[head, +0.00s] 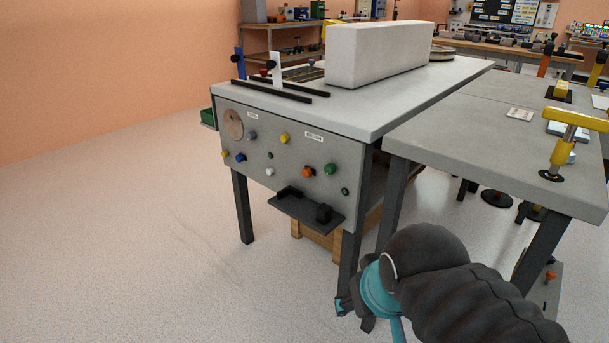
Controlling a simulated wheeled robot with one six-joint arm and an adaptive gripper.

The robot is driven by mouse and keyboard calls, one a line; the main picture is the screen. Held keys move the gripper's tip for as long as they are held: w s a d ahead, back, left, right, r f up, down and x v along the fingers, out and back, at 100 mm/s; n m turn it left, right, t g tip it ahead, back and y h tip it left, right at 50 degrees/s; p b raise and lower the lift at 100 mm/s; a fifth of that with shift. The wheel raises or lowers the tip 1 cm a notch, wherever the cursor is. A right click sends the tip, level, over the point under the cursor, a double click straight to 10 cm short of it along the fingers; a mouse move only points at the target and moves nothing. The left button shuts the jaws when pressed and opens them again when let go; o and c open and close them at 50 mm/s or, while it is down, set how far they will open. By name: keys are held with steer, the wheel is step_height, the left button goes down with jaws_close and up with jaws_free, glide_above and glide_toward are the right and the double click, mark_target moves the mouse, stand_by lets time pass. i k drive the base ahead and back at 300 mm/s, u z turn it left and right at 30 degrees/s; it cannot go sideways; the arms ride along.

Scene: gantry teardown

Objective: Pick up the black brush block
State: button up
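Several small black parts could be the black brush block, and I cannot tell for sure which one it is. A second low black piece (288,193) sits at the shelf's back left. My gripper (355,314) is at the bottom centre, below and right of the shelf and apart from it. Its fingers are small and partly hidden by my arm, so its opening is unclear. I see nothing held in it.
The bench's front panel (262,155) carries several coloured knobs. A large white block (378,52) and black bars (279,90) lie on its top. A second grey table (470,135) with a yellow-handled clamp (565,140) stands right. Floor at left is clear.

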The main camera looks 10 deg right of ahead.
mark_target(324, 214)
steer(key=u, duration=1.5)
steer(key=i, duration=3.15)
steer(key=z, duration=3.4)
